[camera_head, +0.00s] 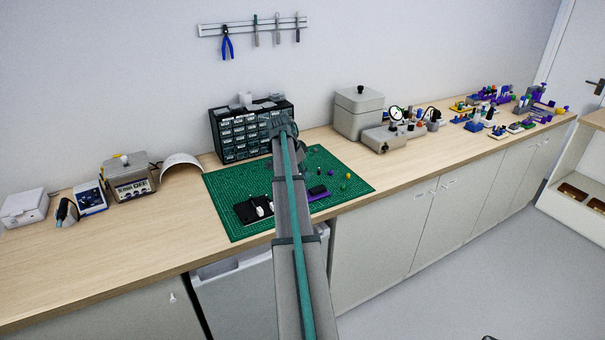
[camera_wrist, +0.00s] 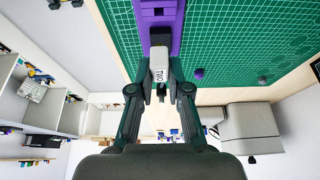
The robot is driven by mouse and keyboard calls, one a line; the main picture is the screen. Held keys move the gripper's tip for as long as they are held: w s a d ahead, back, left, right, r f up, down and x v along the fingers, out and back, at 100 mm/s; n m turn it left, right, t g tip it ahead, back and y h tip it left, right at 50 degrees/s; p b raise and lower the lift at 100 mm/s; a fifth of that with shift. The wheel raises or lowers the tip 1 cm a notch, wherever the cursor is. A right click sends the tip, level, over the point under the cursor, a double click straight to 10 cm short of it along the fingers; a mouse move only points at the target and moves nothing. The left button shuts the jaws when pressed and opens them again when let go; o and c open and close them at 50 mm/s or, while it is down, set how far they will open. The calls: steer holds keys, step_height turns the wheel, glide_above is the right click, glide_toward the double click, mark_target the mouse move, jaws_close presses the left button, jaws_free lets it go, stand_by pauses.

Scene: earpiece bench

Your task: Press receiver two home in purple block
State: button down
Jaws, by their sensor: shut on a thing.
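The white receiver (camera_wrist: 159,62), marked TWO, shows between my fingers in the wrist view. My gripper (camera_wrist: 159,78) is shut on it, one finger on each side. The purple block (camera_wrist: 159,28) lies just beyond the receiver, which overlaps its near end in the picture. I cannot tell whether the receiver touches the block or sits in it. In the head view the purple block (camera_head: 320,195) shows partly, to the right of my arm, which hides my gripper and the held receiver.
The green mat (camera_head: 232,190) lies on the wooden bench. A black tray (camera_head: 246,212) with white pieces stands left of my arm. Small balls (camera_head: 346,176) lie to the right. A drawer cabinet (camera_head: 235,137) stands behind, and a grey box (camera_head: 358,113) stands back right.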

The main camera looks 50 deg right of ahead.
steer(key=shift+f, duration=0.2)
steer(key=shift+f+b, duration=1.05)
steer(key=shift+f, duration=0.85)
steer(key=shift+f+b, duration=0.6)
steer(key=shift+f, duration=0.65)
stand_by(1.2)
steer(key=c, duration=1)
jaws_free()
steer(key=shift+c, duration=0.2)
